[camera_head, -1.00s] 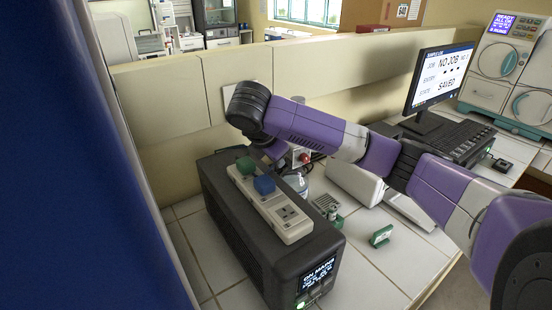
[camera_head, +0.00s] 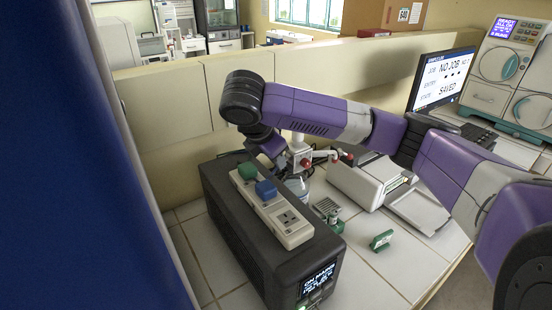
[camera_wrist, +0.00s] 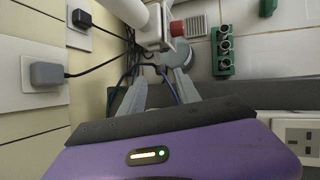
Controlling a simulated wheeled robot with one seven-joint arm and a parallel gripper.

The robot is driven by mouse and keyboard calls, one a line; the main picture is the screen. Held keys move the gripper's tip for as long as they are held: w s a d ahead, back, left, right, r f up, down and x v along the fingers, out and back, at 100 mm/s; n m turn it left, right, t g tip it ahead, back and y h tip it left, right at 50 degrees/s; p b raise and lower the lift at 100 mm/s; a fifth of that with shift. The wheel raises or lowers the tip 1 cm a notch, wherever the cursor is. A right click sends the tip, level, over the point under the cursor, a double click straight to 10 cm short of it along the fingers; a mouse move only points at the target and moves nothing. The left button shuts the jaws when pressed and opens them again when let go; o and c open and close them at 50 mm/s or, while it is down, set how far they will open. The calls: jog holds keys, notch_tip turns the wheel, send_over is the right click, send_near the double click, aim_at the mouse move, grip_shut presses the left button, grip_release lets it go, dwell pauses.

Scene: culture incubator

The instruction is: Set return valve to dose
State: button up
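A white valve fitting with red knobs (camera_head: 301,155) stands behind the black box at the picture's middle. In the wrist view its white body (camera_wrist: 155,35) with a red knob (camera_wrist: 177,28) lies just ahead of the fingertips. Which part is the return valve, and its setting, I cannot tell. My gripper (camera_wrist: 161,75) has its two grey fingers apart, with nothing visibly held between them. It points at the fitting, but contact is unclear. In the head view the gripper (camera_head: 274,153) is left of the fitting, its tips partly hidden.
The black box (camera_head: 225,215) bears a power strip (camera_head: 290,222) with green and blue plugs, close under my arm. A bottle (camera_head: 298,187), a green rack (camera_head: 328,210) and a white device (camera_head: 362,182) stand to the right. Cables (camera_wrist: 110,62) run beside the fingers.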

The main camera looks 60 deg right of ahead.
jog(key=shift+v, duration=1.4)
